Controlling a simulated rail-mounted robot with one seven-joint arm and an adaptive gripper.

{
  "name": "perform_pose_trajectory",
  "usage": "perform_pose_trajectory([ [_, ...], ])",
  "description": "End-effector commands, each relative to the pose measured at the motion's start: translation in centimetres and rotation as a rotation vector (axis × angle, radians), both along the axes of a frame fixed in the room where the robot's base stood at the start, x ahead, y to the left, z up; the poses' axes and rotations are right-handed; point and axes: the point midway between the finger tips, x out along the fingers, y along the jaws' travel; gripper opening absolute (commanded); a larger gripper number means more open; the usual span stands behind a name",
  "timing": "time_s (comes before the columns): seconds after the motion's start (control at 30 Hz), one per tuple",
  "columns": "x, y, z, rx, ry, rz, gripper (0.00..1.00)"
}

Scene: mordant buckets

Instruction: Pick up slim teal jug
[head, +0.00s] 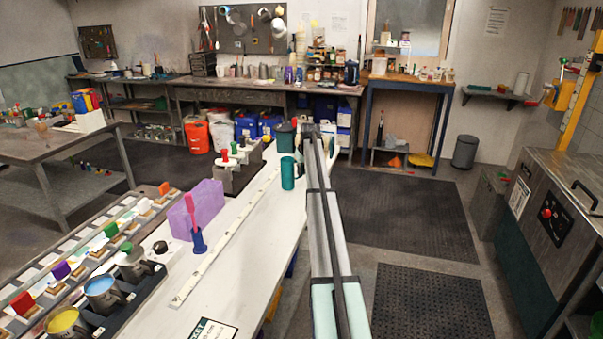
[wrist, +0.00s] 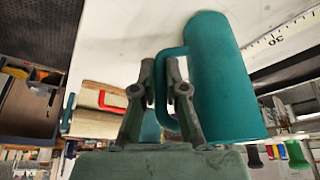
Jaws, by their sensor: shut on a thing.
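The slim teal jug (head: 288,172) is upright at the right side of the white table in the head view. In the wrist view the jug (wrist: 222,80) fills the right of the picture, with its handle (wrist: 168,108) towards my gripper. My gripper (wrist: 161,72) is shut on the handle, with a finger on each side of it. The jug's body is beside the fingers. I cannot tell whether its base touches the table. In the head view my arm hides most of the gripper.
A dark green container (head: 286,138) stands just behind the jug. A long white ruler (head: 225,242) lies on the table to the left. Open floor lies to the right.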

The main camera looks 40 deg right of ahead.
Motion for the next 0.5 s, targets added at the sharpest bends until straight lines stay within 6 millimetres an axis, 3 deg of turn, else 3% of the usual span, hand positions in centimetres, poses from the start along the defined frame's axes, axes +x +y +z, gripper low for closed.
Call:
perform_pose_trajectory([
  [0.5, 0.1, -0.1, 3.9, -0.002, -0.003, 0.0, 0.0],
])
